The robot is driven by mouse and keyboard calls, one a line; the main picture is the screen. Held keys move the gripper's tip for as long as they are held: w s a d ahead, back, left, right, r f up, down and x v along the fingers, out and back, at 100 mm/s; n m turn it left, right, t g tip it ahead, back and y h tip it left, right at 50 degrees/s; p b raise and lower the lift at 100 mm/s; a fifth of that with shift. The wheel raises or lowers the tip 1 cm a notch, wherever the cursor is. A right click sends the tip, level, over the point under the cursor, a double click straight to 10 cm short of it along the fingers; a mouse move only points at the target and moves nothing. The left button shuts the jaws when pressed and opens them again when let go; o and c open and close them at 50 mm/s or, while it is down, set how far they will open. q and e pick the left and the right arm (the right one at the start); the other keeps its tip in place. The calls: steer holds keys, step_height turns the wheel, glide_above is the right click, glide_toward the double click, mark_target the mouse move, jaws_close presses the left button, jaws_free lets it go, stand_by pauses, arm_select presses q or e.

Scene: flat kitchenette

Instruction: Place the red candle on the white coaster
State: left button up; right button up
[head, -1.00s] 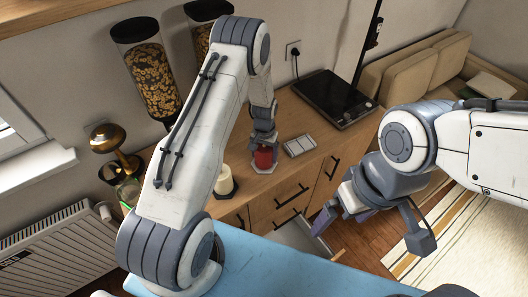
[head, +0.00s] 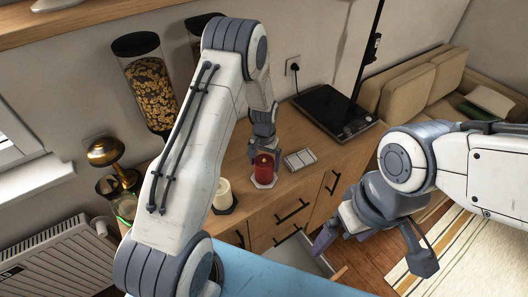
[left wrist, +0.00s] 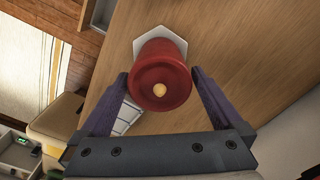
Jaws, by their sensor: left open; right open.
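The red candle (head: 263,168) stands upright on the white hexagonal coaster (head: 264,182) on the wooden counter. In the left wrist view the candle (left wrist: 160,72) is seen from above, with the coaster (left wrist: 178,38) showing behind it. My left gripper (head: 263,148) is open just above the candle, and its two fingers (left wrist: 160,78) lie on either side of the candle's top with small gaps. My right gripper (head: 343,240) is open and empty, off to the right in front of the drawers.
A cream candle (head: 223,193) on a dark coaster stands left of the red one. A small pale tray (head: 300,159) lies to the right, and a black cooktop (head: 335,112) farther right. A brass lamp (head: 105,152) and cereal dispensers (head: 148,80) are at the left. A drawer (head: 300,252) is open.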

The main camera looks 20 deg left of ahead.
arm_select(q)
step_height(320, 180, up, 8)
steer(key=shift+r+b, duration=0.15)
steer(key=shift+b, duration=0.9)
step_height(320, 180, down, 12)
steer(key=p, duration=0.4)
steer(key=shift+r, duration=0.2)
steer(key=shift+w+r+b, duration=0.1)
steer(key=shift+r+b, duration=0.1)
steer(key=shift+b, duration=0.15)
steer(key=shift+r, duration=0.55)
